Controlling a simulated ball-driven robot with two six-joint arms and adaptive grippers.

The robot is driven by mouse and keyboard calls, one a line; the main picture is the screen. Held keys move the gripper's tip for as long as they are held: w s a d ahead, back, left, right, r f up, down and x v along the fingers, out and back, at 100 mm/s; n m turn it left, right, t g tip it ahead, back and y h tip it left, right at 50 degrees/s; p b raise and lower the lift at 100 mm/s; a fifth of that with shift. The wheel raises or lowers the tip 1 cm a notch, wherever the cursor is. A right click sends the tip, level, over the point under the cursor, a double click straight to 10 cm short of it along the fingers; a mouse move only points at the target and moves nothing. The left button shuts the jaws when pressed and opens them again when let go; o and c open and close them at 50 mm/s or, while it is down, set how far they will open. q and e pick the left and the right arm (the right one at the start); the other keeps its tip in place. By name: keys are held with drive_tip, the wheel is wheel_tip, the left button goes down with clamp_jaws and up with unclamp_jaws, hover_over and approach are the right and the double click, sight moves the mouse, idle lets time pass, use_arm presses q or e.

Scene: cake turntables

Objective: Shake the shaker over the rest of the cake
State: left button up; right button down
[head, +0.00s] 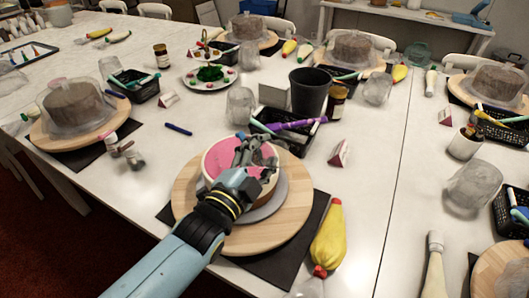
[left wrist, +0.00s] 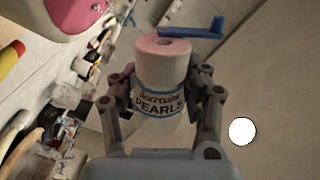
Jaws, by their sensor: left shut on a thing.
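The cake (head: 213,158) has a pink top and pale sides. It stands on a round wooden turntable (head: 290,221) on a dark mat. My left gripper (head: 258,150) is over the right part of the cake and covers part of its top. In the left wrist view my left gripper (left wrist: 163,105) is shut on the shaker (left wrist: 163,68), a pale jar with a pinkish top and a label reading "PEARLS". The shaker is tilted relative to the table in that view. A pink edge of the cake also shows there (left wrist: 75,12). My right gripper is not in view.
A yellow piping bag (head: 328,240) lies right of the turntable. A black bin (head: 308,92) and a black basket (head: 297,136) with pens stand behind the cake. A covered brown cake (head: 75,106) stands at left. A small card (head: 340,153) stands at right.

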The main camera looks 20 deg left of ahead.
use_arm(q)
drive_tip(key=shift+a+r+n+p, duration=0.1)
drive_tip(key=shift+r+n+p, duration=0.15)
drive_tip(key=shift+n+p, duration=0.15)
drive_tip(key=shift+w+d+f+m+b, duration=0.5)
drive_tip(key=shift+d+f+m+b, duration=0.15)
drive_tip(key=shift+b, duration=0.55)
drive_tip(key=shift+w+d+m+b, duration=0.15)
drive_tip(key=shift+d+m+b, duration=0.15)
drive_tip(key=shift+d+m, duration=0.15)
drive_tip(key=shift+w+r, duration=0.15)
drive_tip(key=shift+r, duration=0.05)
drive_tip(key=shift+w+a+r+n+p, duration=0.15)
drive_tip(key=shift+w+r+n+p, duration=0.05)
drive_tip(key=shift+w+n+p, duration=0.2)
